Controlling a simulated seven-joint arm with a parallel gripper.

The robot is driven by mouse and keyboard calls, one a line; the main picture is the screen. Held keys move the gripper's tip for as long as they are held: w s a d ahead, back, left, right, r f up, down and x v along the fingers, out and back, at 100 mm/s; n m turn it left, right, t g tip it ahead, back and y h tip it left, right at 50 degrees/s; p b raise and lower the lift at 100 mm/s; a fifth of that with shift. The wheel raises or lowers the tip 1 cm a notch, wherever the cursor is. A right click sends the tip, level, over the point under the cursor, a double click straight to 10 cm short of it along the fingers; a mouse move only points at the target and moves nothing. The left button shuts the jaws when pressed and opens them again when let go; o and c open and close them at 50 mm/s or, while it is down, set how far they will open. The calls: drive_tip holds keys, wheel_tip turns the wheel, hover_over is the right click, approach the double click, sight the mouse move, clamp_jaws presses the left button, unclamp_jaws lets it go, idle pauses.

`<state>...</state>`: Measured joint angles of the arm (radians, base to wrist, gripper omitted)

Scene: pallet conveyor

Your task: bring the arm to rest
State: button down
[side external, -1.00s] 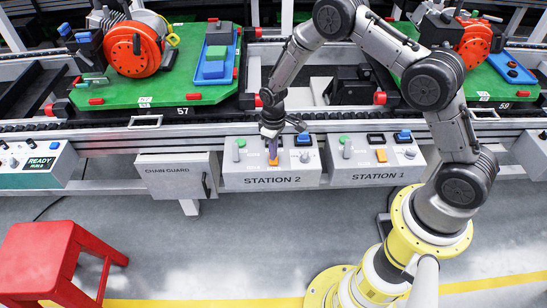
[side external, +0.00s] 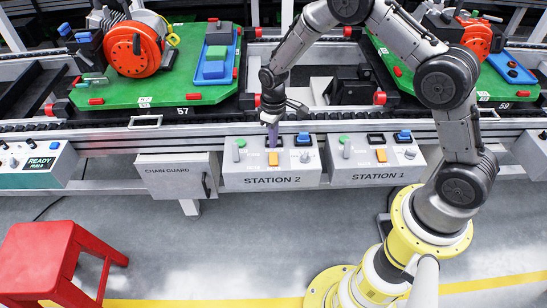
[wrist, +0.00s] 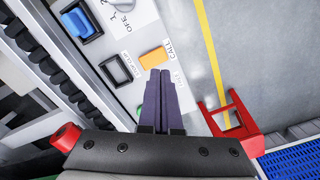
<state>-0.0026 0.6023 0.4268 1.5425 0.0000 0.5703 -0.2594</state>
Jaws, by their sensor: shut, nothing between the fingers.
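My gripper (side external: 273,134) is above the Station 2 control box (side external: 235,181), with its purple fingers pointing down. In the wrist view the fingers (wrist: 160,75) lie side by side, shut with nothing between them. An orange button (side external: 273,158) is on the box just below the fingertips, and a gap shows between them. In the wrist view the orange button (wrist: 153,57) shows beside the fingertips, next to its "CALL" label. The box also carries a green knob (side external: 239,143), a blue switch (side external: 304,138) and a dark switch frame partly behind the fingers.
The Station 1 box (side external: 365,175) stands to the right. Behind run the conveyor rails, with green pallet 57 (side external: 200,95) and green pallet 59 (side external: 490,85) carrying orange parts. A chain guard box (side external: 177,176) is at left. A red stool (side external: 45,250) stands on open floor.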

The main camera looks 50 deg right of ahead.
wheel_tip(320, 180, up, 12)
drive_tip(key=w+t, duration=0.3)
drive_tip(key=s+r+t, duration=0.1)
drive_tip(key=s+r, duration=0.3)
drive_tip(key=r, duration=0.4)
drive_tip(key=s+r+t, duration=0.1)
drive_tip(key=s+r, duration=0.3)
drive_tip(key=r, duration=0.5)
drive_tip(key=s+r+m+t, duration=0.1)
drive_tip(key=s+r, duration=0.2)
drive_tip(key=s, duration=0.4)
drive_tip(key=s+r+t, duration=0.1)
drive_tip(key=s+r, duration=0.2)
drive_tip(key=s, duration=0.3)
drive_tip(key=s+f+m+g, duration=0.1)
drive_tip(key=s+f, duration=0.4)
drive_tip(key=s, duration=0.6)
drive_tip(key=shift+s+f+m, duration=0.15)
drive_tip(key=shift+s+m, duration=0.15)
drive_tip(key=shift+m, duration=0.1)
